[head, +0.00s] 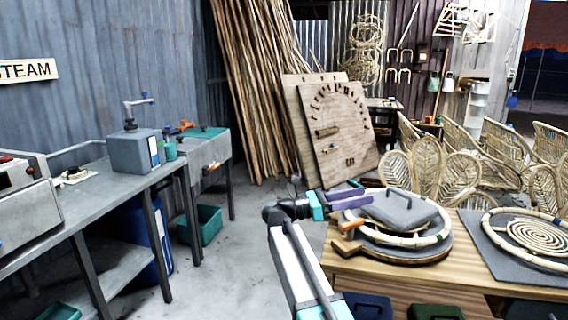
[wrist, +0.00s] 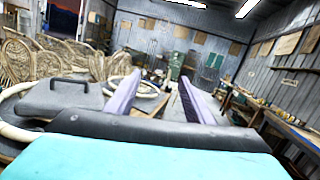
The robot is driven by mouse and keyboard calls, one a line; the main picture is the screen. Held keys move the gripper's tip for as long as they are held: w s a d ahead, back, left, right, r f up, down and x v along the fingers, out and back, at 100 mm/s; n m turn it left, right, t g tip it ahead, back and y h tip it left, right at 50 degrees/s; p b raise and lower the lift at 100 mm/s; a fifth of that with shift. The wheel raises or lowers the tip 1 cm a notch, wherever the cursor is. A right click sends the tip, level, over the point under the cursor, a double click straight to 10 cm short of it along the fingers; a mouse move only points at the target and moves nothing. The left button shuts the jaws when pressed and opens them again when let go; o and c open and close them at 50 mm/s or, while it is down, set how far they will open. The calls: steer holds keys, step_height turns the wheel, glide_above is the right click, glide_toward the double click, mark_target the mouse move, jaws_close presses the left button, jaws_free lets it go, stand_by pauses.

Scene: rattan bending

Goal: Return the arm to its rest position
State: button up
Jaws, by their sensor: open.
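My gripper (head: 350,198) has purple fingers and is at the left edge of the wooden workbench (head: 350,270), beside a grey slab with a black handle (head: 401,209). In the wrist view my gripper (wrist: 157,97) shows two purple fingers spread apart with nothing between them. The grey slab also shows in the wrist view (wrist: 60,98), to the left of the fingers. It lies over a pale rattan ring (head: 443,236) on a round wooden board. My arm reaches up from the bottom of the head view. Whether the fingers touch the slab cannot be told.
A second rattan ring with a coil (head: 545,238) lies on a dark mat at the right of the bench. Rattan chairs (head: 470,170) stand behind it. A steel table (head: 90,195) with a grey box (head: 134,152) stands at the left. The floor between is partly clear.

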steer(key=w+a+f+n+t+y, duration=0.3)
steer(key=w+f+n+t+y, duration=0.5)
steer(key=n, duration=0.5)
steer(key=w+a+f+n+t+y, duration=0.3)
steer(key=w+a+f+n+t, duration=0.15)
steer(key=f+n+t, duration=0.6)
steer(key=s+a+f+n+g+y, duration=0.2)
steer(key=s+f+n+g+y, duration=0.15)
steer(key=f+n, duration=0.45)
steer(key=s+a+f+n+g+y, duration=0.2)
steer(key=f+n+y, duration=0.15)
steer(key=f, duration=0.75)
steer(key=s+a+f+n+g+y, duration=0.25)
steer(key=f+n+y, duration=0.2)
steer(key=f, duration=0.55)
steer(key=s+d+f+n+g+p, duration=0.15)
steer(key=s+f+n+g, duration=0.65)
steer(key=s+f, duration=1.3)
steer(key=s+d+n+g, duration=0.1)
steer(key=s+d+g, duration=0.1)
steer(key=s, duration=0.8)
steer(key=s+d+f+n+g+h, duration=0.1)
steer(key=s+d+g, duration=0.2)
steer(key=s, duration=0.7)
steer(key=s+d+n+g+h, duration=0.1)
steer(key=s+d+g, duration=0.2)
steer(key=s, duration=0.7)
steer(key=shift+f+n+g, duration=0.3)
steer(key=shift+n+g, duration=0.05)
steer(key=shift+g, duration=0.5)
